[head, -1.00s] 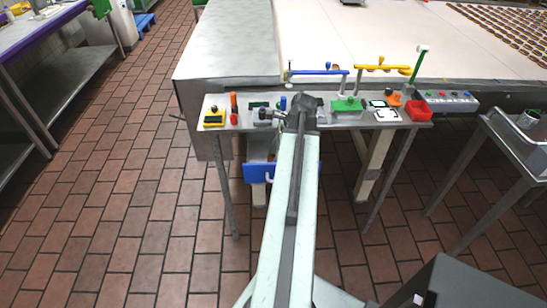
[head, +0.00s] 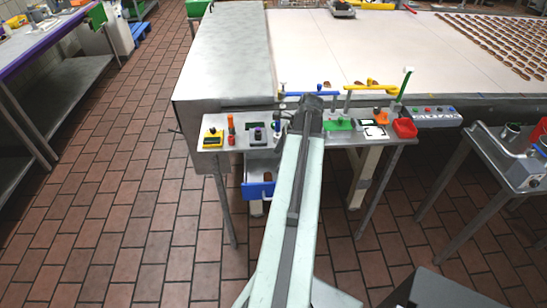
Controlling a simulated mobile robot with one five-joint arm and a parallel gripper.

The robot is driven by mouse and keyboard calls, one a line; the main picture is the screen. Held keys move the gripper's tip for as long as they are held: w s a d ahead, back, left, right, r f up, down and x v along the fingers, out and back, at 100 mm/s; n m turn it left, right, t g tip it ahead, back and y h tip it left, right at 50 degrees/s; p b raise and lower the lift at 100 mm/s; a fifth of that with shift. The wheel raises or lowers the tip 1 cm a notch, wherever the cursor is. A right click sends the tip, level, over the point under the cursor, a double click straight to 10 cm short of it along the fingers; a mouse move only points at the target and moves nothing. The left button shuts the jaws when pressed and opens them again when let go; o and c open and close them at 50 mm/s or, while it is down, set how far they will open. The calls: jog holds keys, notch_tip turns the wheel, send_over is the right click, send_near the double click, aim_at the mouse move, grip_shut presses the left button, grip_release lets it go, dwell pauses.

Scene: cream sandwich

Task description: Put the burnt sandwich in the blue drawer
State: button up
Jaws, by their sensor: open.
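The blue drawer (head: 258,190) hangs under the small worktable and stands pulled out. A small brown thing (head: 268,177) shows inside it; it looks like a sandwich, but it is too small to tell whether it is burnt. My gripper (head: 311,104) is at the far end of my arm, over the worktable, above and to the right of the drawer. It is open, with its fingers mostly hidden by the arm's dark end. A few brown sandwiches (head: 372,82) lie near the front edge of the white belt.
The worktable (head: 213,146) carries several small items, with a red bin (head: 405,128) at its right. Blue (head: 310,94) and yellow (head: 370,87) bars stand along the belt edge. Rows of sandwiches (head: 500,45) lie far right. A metal side table (head: 500,170) stands right; floor is clear left.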

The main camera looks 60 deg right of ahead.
jog(key=shift+p+v, duration=0.3)
jog(key=shift+v, duration=0.75)
jog(key=w+a+f+n+g, duration=0.2)
jog(key=w+a+n+g, duration=0.1)
jog(key=w+a+n, duration=1.55)
jog(key=w+a+n+h, duration=0.1)
jog(key=w+a+n, duration=0.1)
jog(key=a, duration=0.8)
jog(key=w+a+n+h, duration=0.1)
jog(key=a+n, duration=0.4)
jog(key=a, duration=0.5)
jog(key=w+a+n, duration=0.3)
jog(key=a, duration=0.8)
jog(key=shift+g+h, duration=0.4)
jog(key=shift+w, duration=0.15)
jog(key=shift+c, duration=0.3)
